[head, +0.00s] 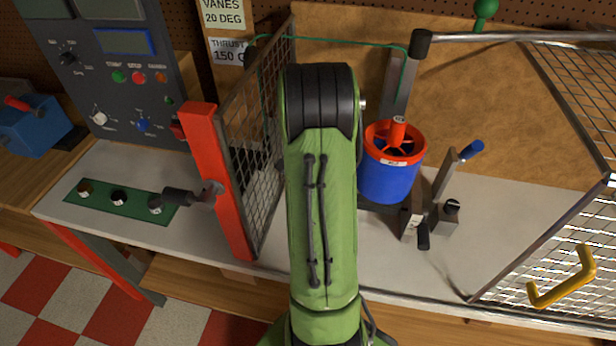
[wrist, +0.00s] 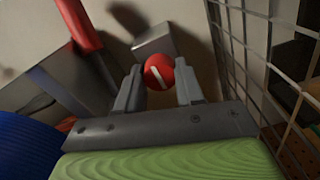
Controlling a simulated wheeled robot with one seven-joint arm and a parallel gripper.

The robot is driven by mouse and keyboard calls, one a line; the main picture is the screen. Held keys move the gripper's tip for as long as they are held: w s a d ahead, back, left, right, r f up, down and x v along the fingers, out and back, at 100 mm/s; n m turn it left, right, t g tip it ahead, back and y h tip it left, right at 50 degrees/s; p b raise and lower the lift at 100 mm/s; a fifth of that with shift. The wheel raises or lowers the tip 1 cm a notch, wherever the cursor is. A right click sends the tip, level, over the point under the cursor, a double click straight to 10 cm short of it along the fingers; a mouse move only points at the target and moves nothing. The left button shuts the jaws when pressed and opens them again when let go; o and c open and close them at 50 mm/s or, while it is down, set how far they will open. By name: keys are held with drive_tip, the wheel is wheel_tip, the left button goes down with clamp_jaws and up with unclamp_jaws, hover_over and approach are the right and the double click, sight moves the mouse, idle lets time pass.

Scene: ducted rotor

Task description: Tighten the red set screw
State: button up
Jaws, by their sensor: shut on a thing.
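The red set screw (wrist: 158,72) shows in the wrist view as a round red head with a pale slanted slot. It sits in front of a small grey metal block (wrist: 154,40). My gripper (wrist: 158,88) has one grey finger on each side of the red head and is shut on it. In the head view my green arm hides the screw and my gripper. The ducted rotor (head: 388,180), a blue cylinder with a red rim and red hub, stands just right of my arm. A ribbed blue surface (wrist: 28,150) shows at the wrist view's lower left.
A wire mesh panel (head: 256,130) with a red post (head: 218,180) stands left of my arm; mesh (wrist: 262,60) also runs close by my gripper. A clamp with a blue-tipped lever (head: 470,150) is right of the rotor. An open mesh door with a yellow handle (head: 564,278) is farther right.

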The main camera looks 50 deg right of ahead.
drive_tip(key=shift+m, duration=0.3)
drive_tip(key=o, duration=1.1)
drive_tip(key=shift+c, duration=0.2)
wheel_tip(320, 180, up, 16)
drive_tip(key=p, duration=0.3)
drive_tip(key=shift+f, duration=0.2)
